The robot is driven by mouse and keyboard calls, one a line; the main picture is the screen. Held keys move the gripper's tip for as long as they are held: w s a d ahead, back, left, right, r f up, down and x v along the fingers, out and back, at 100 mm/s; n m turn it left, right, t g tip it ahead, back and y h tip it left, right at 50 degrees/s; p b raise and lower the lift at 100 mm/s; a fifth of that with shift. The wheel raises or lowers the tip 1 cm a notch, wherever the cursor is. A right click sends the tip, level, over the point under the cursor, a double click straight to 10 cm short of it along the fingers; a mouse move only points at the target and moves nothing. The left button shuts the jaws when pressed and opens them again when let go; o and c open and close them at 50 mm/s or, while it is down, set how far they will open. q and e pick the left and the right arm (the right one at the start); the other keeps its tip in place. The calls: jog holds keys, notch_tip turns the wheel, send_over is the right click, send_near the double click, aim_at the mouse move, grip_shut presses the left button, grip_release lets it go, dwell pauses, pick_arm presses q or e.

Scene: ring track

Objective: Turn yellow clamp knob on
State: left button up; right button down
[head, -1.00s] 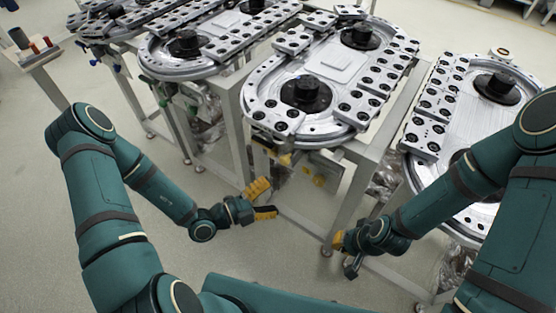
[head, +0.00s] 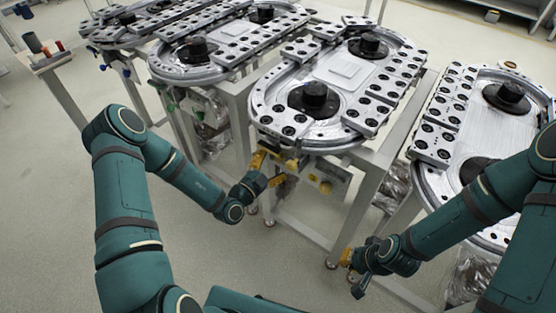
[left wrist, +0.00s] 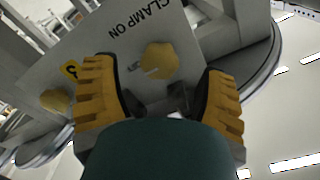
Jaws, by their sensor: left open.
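The yellow clamp knob (left wrist: 160,60) is on a pale panel in the left wrist view, below upside-down "CLAMP ON" lettering (left wrist: 151,20). My left gripper (left wrist: 163,100) is open, with one yellow-padded finger on each side of the knob in the picture. Whether the fingers touch the knob I cannot tell. In the head view my left gripper (head: 270,169) is at the front panel of the middle ring track, close to a yellow knob (head: 291,165). My right gripper (head: 351,268) hangs low at the right, away from the panel; its finger opening is unclear.
A second yellow knob (left wrist: 55,100) sits on the same panel; it also shows in the head view (head: 325,187). The middle ring track (head: 340,70) overhangs the panel on a metal frame. Another track (head: 465,110) stands to the right.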

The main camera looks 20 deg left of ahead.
aim_at(276, 160)
pick_arm(q)
jog(key=shift+x, duration=1.65)
jog(key=c, duration=1.2)
